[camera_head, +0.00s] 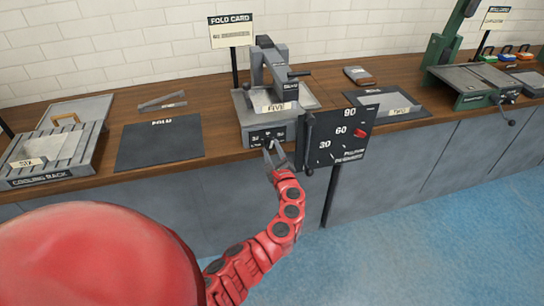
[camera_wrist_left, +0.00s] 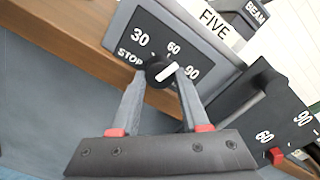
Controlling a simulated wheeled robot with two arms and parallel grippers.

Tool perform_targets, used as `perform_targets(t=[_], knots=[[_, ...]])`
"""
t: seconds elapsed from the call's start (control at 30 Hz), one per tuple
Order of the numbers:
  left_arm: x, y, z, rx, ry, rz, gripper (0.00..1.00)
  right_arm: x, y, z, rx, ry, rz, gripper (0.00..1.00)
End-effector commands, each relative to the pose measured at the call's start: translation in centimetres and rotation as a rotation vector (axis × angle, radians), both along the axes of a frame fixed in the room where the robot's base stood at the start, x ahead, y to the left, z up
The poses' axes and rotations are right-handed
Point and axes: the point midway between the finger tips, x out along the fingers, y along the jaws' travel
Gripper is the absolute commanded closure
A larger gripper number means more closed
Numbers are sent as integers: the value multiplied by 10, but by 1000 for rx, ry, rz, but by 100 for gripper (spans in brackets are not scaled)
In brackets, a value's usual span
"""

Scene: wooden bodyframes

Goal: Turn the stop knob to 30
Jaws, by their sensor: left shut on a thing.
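The stop knob (camera_wrist_left: 158,72) is a small round black knob with a white pointer. It sits on the dark front panel (camera_wrist_left: 150,32) of the grey unit labelled FIVE, marked STOP, 30, 60 and 90. In the left wrist view its pointer slants up and right, toward the side between 60 and 90. My left gripper (camera_wrist_left: 161,73) has its grey fingers on either side of the knob and is shut on it. In the head view my left gripper (camera_head: 273,149) reaches this panel and hides most of the knob. My right gripper is not in view.
A black angle board (camera_head: 342,134) marked 30, 60 and 90, with a red marker, stands just right of the gripper. A dark mat (camera_head: 160,146) and a cooling rack (camera_head: 60,155) lie left on the wooden counter. The blue floor in front is clear.

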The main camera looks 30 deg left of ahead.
Motion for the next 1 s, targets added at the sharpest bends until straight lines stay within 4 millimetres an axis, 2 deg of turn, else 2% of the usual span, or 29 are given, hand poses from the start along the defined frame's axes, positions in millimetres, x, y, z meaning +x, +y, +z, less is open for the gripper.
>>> perform_targets(t=[0.03,1.0], knots=[[0,0,-5,-29,-37,0,100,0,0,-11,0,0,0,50],[0,0,-4,-624,-733,-2,100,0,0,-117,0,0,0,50]])
